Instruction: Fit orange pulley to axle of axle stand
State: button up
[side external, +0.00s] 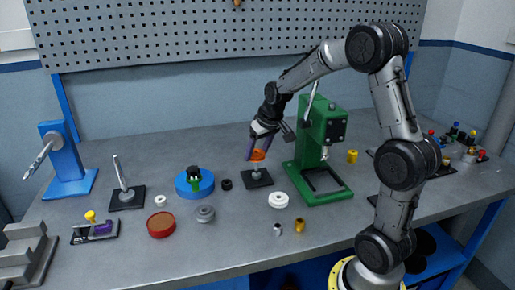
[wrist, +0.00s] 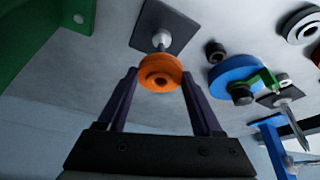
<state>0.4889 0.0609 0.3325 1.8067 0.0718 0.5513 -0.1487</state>
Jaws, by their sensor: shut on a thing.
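The orange pulley (side external: 258,155) is a short grooved disc with a dark centre hole; it also shows in the wrist view (wrist: 160,72). My gripper (side external: 257,152) is shut on the pulley's rim, one finger on each side. The axle stand appears to be the dark square plate (side external: 257,180) with a short pale post, which also shows in the wrist view (wrist: 144,22). The pulley is over the post's top in the side view. The pulley hides part of the post, and I cannot tell whether they touch.
A green press (side external: 318,150) stands close on the right. A blue round base (side external: 194,184), a black ring (side external: 226,184) and a white pulley (side external: 278,200) lie around the stand. A blue stand (side external: 64,165) and a rod on a black base (side external: 126,198) are farther left.

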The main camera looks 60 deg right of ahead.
aim_at(257, 174)
jog(key=shift+f, duration=0.65)
jog(key=shift+f, duration=0.4)
dwell(0.4)
jog(key=shift+f, duration=1.25)
jog(key=shift+f, duration=0.2)
jog(key=shift+f, duration=0.3)
jog(key=shift+f, duration=0.1)
jog(key=o, duration=1.5)
